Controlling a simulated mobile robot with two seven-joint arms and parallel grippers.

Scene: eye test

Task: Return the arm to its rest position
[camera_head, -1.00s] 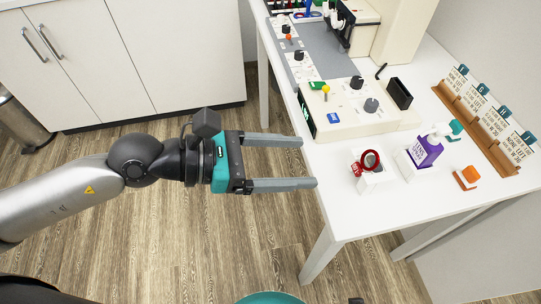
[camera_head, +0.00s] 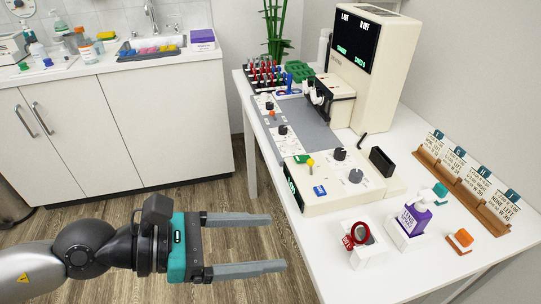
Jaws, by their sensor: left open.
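My left arm comes in from the lower left. Its gripper (camera_head: 277,242) is open and empty, with two parallel grey fingers pointing right. It hangs over the wood floor, at the left side of the white table (camera_head: 405,282), and appears apart from it. My right gripper does not show.
White cabinets (camera_head: 150,130) stand behind left. Open floor (camera_head: 250,200) lies between.

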